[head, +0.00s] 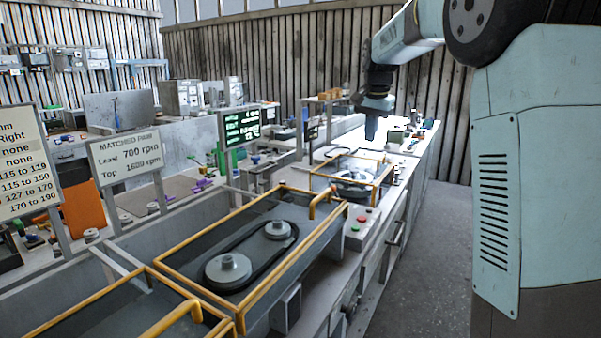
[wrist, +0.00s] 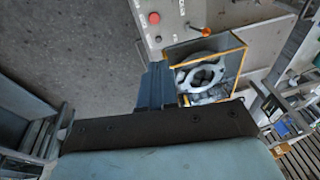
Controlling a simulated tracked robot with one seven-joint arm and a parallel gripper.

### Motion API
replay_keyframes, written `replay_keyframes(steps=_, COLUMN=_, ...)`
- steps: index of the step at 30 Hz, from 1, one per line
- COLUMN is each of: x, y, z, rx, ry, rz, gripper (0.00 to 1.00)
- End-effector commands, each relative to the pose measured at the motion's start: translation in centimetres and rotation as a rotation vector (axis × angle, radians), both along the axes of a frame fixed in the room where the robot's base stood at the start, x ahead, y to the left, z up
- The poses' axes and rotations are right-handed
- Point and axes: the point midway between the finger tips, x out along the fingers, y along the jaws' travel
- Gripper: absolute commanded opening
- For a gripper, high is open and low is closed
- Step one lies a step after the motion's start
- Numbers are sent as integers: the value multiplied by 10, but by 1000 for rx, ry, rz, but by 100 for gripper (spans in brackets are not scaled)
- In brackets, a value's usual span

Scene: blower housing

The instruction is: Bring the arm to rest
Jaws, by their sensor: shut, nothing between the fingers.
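My gripper (head: 371,130) hangs fingers down from my raised arm in the head view, at the upper right of the middle. It is shut and empty, above the far part of the bench and apart from it. In the wrist view my gripper (wrist: 152,88) shows as a blue-grey block beside a yellow-edged guard box (wrist: 240,55). A pale ring-shaped part (wrist: 203,75) lies inside that box. In the head view the far guard box (head: 383,178) stands below my gripper.
A nearer yellow-framed guard (head: 170,262) covers two pulleys and a belt (head: 262,243). A control panel with red and green buttons (head: 360,222) sits on the bench front. Signs (head: 127,158) and a green-lettered display (head: 242,126) stand at the left. The floor (head: 425,235) beside the bench is clear.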

Motion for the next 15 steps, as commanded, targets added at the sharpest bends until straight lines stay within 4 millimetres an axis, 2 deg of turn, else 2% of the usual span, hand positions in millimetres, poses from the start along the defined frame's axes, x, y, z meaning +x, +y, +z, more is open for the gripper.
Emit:
replay_keyframes(steps=1, x=-16, y=-6, z=6, rx=5, ry=-11, rz=15, gripper=0)
replay_keyframes(steps=6, x=-67, y=-18, z=17, rx=8, ry=-43, rz=86, gripper=0)
replay_keyframes(steps=15, x=-160, y=-31, z=21, rx=-8, ry=-105, rz=214, gripper=0)
